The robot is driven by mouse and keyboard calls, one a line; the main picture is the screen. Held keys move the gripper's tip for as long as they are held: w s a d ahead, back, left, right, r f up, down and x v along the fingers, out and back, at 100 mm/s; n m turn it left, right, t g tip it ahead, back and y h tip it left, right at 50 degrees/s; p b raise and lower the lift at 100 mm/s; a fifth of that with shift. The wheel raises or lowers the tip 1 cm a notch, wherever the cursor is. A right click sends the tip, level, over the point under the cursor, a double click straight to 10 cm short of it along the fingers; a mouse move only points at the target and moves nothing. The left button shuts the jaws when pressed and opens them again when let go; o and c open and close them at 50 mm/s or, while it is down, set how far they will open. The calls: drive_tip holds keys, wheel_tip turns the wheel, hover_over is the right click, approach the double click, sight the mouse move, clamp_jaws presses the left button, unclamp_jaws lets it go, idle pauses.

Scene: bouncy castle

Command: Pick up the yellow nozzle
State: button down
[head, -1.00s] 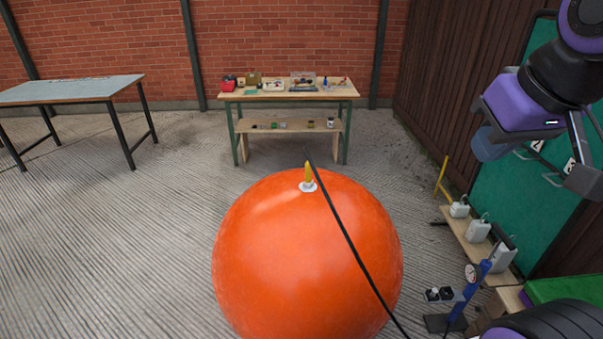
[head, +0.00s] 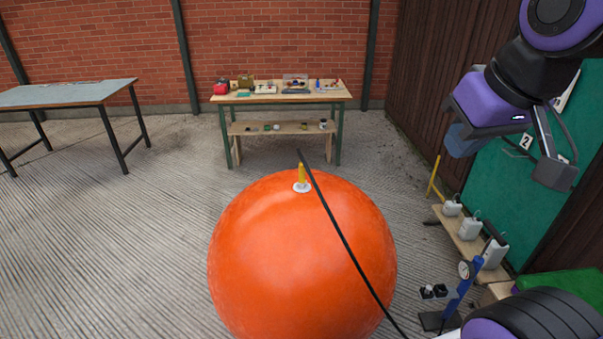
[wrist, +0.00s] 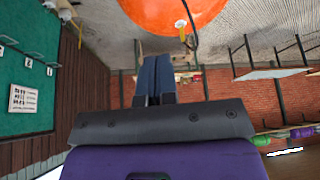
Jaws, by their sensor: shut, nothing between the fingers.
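The yellow nozzle (head: 302,173) stands upright in a white valve (head: 302,187) on top of the big orange ball (head: 300,260). A black hose (head: 343,237) runs past the nozzle's tip and down over the ball's right side. My gripper (head: 463,141) is raised to the right of the ball, apart from the nozzle. In the wrist view, which is upside down, my gripper (wrist: 154,76) has its dark blue fingers together with nothing between them. The nozzle (wrist: 182,35) shows there beyond the fingertips, under the ball's edge (wrist: 170,10).
A workbench (head: 285,97) with small items stands behind the ball. A grey-topped table (head: 65,92) is at left. White bottles (head: 470,228) on a low plank, a blue pump (head: 465,285) and a green board (head: 515,200) are at right. The floor left of the ball is clear.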

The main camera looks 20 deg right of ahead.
drive_tip(key=c, duration=1.4)
unclamp_jaws()
drive_tip(key=shift+w+r, duration=0.1)
drive_tip(key=shift+w, duration=0.05)
drive_tip(key=o, duration=0.5)
drive_tip(key=w, duration=0.1)
drive_tip(key=w+r, duration=0.1)
drive_tip(key=shift+w, duration=0.4)
drive_tip(key=shift+o, duration=0.2)
drive_tip(key=g, duration=0.2)
hover_over(302, 161)
drive_tip(key=s, duration=0.3)
wheel_tip(302, 161, down, 27)
drive_tip(key=shift+w+x, duration=0.15)
drive_tip(key=shift+x, duration=2.7)
drive_tip(key=shift+w+x, duration=0.15)
drive_tip(key=shift+x, duration=2.7)
